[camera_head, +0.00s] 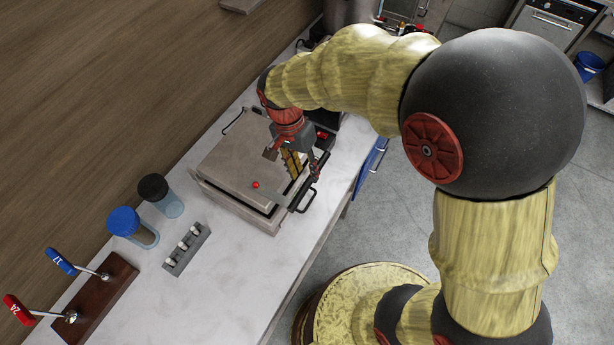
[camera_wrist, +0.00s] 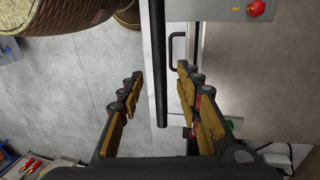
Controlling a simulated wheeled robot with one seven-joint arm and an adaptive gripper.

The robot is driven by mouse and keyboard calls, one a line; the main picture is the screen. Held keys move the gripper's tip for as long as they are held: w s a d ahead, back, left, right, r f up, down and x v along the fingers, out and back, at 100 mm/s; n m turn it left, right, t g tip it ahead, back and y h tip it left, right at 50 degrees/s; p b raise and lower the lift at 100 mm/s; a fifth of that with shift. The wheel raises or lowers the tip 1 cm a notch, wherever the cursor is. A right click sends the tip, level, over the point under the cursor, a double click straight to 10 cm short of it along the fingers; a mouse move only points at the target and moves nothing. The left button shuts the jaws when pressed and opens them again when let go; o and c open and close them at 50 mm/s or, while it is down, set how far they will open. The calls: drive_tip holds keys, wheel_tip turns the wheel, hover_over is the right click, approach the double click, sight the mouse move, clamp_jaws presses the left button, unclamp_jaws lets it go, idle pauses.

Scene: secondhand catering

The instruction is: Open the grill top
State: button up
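The grill (camera_head: 227,165) stands on the white counter with its broad flat metal top down. Its front panel carries a red knob (camera_head: 255,184), which also shows in the wrist view (camera_wrist: 255,8). My gripper (camera_head: 300,172) is over the grill's front right part, pointing down. In the wrist view my gripper (camera_wrist: 160,82) has its fingers spread apart. A long black bar (camera_wrist: 158,60), apparently the top's handle, passes between them with gaps on both sides. A smaller black handle (camera_wrist: 174,50) lies beyond the bar; it also shows at the grill's front (camera_head: 306,201).
Left of the grill are a black-lidded jar (camera_head: 168,204), a blue-lidded jar (camera_head: 143,235), a grey holder (camera_head: 187,250) and a wooden block with numbered levers (camera_head: 103,296). The wooden wall (camera_head: 90,110) runs behind the counter. Open floor (camera_head: 395,205) lies in front.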

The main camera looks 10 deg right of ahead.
sight(308, 181)
drive_tip(key=shift+s+d+f, duration=0.1)
drive_tip(key=shift+d+f, duration=0.05)
drive_tip(key=shift+f, duration=0.7)
drive_tip(key=shift+s+d+f, duration=0.1)
drive_tip(key=shift+d+f, duration=0.05)
drive_tip(key=shift+f, duration=0.7)
drive_tip(key=shift+c, duration=0.5)
drive_tip(key=c, duration=0.7)
clamp_jaws()
